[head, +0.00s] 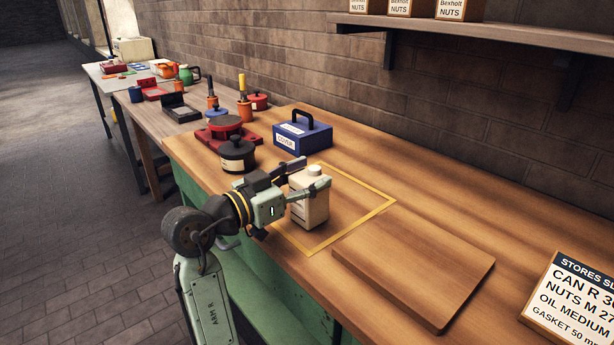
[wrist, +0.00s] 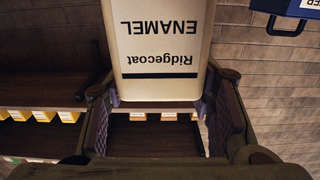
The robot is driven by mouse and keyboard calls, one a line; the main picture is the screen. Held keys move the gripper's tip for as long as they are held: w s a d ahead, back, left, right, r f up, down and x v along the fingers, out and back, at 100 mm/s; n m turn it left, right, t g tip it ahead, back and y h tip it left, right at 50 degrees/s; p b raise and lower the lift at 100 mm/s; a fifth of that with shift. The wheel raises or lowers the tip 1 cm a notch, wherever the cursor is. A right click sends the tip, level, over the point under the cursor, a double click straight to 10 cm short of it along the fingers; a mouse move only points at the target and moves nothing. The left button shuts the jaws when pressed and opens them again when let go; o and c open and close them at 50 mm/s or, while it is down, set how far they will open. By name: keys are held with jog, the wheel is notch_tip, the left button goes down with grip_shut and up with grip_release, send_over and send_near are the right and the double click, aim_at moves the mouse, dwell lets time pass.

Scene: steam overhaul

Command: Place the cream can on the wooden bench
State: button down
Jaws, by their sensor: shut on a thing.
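The cream can (head: 309,200) is a pale, boxy can with a cap. In the head view it is upright at the yellow outlined square on the wooden bench (head: 415,213). My gripper (head: 306,178) is shut on the can, one finger on each side. The wrist view shows the can (wrist: 160,45) close up between the fingers, its label reading "Ridgecoat ENAMEL" upside down. I cannot tell whether the can's base touches the bench top.
A raised wooden board (head: 414,268) lies right of the square. A blue box with a handle (head: 303,136), a black pot (head: 236,154) and a red device (head: 224,128) stand behind and left. A sign (head: 575,300) stands at the right. A wall shelf (head: 480,32) hangs above.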

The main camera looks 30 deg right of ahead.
jog(key=shift+f+b, duration=0.2)
jog(key=shift+b, duration=0.1)
jog(key=c, duration=0.7)
grip_release()
jog(key=shift+c, duration=0.2)
jog(key=shift+r, duration=0.1)
jog(key=shift+r+p, duration=0.15)
jog(key=shift+p, duration=0.15)
jog(key=shift+a, duration=0.35)
jog(key=s+a+b, duration=0.1)
jog(key=a+b, duration=0.1)
jog(key=a, duration=0.9)
jog(key=shift+s+b, duration=0.3)
jog(key=shift+s, duration=0.1)
jog(key=shift+a, duration=0.1)
